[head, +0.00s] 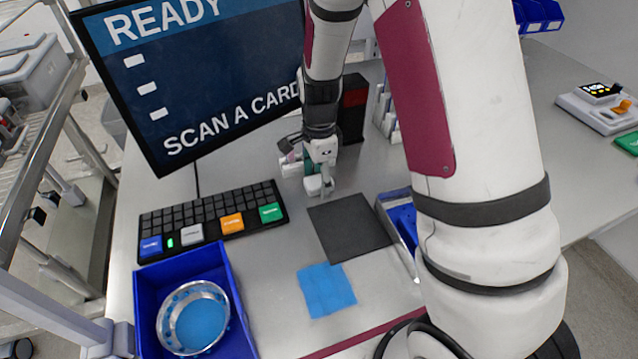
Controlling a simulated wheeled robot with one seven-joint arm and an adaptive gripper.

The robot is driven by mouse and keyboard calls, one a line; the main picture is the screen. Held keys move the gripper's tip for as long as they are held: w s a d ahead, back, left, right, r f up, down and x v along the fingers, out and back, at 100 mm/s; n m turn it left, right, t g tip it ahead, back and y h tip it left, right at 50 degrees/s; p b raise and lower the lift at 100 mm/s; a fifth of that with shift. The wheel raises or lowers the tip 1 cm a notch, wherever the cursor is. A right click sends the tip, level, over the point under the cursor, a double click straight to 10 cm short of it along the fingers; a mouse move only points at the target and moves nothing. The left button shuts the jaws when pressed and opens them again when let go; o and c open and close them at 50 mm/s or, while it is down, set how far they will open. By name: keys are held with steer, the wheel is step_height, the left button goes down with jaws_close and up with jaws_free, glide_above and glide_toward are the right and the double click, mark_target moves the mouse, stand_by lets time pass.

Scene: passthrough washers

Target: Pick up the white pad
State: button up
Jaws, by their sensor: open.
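I cannot make out a white pad for certain in the head view. My gripper (312,182) is open at the back of the grey table (260,280), beyond the dark square mat and in front of the monitor. Small white, green and pink shapes (290,160) show beside its fingers. They are too small to tell apart, and part of that spot is hidden by my gripper. A blue square cloth-like pad (326,289) lies flat nearer the front, apart from my gripper.
A black keyboard (165,218) with coloured keys lies left of my gripper. A blue bin (145,290) holding a round metal bowl (163,322) stands front left. The dark mat (348,228) and a blue tray (403,222) lie mid-table. A large monitor (190,70) stands behind.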

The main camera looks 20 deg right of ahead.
mark_target(319, 182)
steer(key=c, duration=1)
steer(key=shift+r, duration=0.4)
steer(key=r, duration=0.3)
steer(key=shift+s, duration=0.3)
steer(key=s, duration=0.9)
steer(key=s+a+r, duration=0.1)
steer(key=s, duration=0.4)
steer(key=shift+r+p, duration=0.1)
steer(key=shift+p, duration=0.2)
steer(key=shift+s, duration=0.7)
